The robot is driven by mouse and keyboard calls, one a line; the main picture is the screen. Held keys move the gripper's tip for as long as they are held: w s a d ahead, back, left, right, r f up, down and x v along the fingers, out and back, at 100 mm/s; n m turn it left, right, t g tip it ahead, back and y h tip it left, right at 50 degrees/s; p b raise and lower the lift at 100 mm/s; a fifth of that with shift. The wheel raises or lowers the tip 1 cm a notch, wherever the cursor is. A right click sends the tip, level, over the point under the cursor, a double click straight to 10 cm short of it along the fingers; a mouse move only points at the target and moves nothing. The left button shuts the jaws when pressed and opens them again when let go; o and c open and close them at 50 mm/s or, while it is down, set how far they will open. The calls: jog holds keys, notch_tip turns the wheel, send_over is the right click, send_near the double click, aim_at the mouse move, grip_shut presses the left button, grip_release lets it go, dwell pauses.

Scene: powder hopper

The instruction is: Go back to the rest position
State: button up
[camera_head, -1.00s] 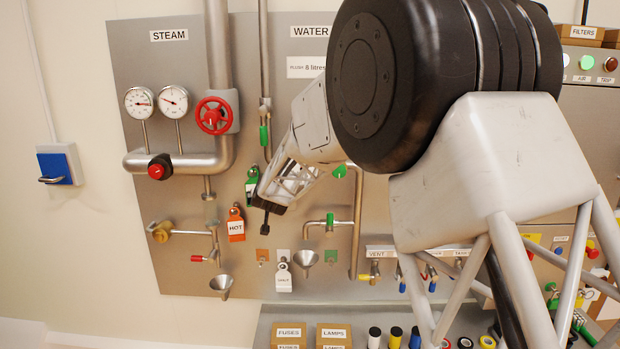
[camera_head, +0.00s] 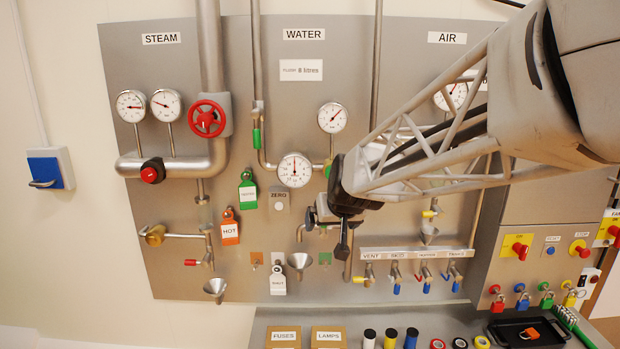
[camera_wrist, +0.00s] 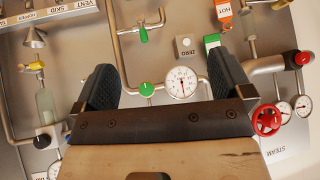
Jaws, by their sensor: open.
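My gripper (camera_head: 343,240) is in front of the middle of the panel (camera_head: 120,100), below the WATER gauges in the head view. In the wrist view its two dark fingers (camera_wrist: 165,88) stand wide apart with nothing between them. Behind the gap show the water dial (camera_wrist: 181,82), a green knob (camera_wrist: 147,88) and the ZERO button plate (camera_wrist: 185,45). My gripper and forearm hide part of the pipework and the panel below the AIR label.
The red steam handwheel (camera_head: 207,119) and hanging HOT tag (camera_head: 230,228) are left of my gripper. Small funnels (camera_head: 299,262) and valves are below. FUSES and LAMPS boxes (camera_head: 327,337), tape rolls and a black tray (camera_head: 527,333) with an orange item stand on the bench.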

jog(key=s+d+f+g+h, duration=0.1)
jog(key=s+d, duration=0.3)
jog(key=s, duration=0.7)
jog(key=s+d+f+m+g+h, duration=0.1)
jog(key=s+d, duration=0.4)
jog(key=s, duration=0.6)
jog(key=s+d+f+m+g, duration=0.1)
jog(key=s+d+f+g, duration=0.2)
jog(key=s, duration=0.8)
jog(key=shift+d+f+h, duration=0.25)
jog(key=shift+d+h, duration=0.15)
jog(key=shift+d, duration=0.4)
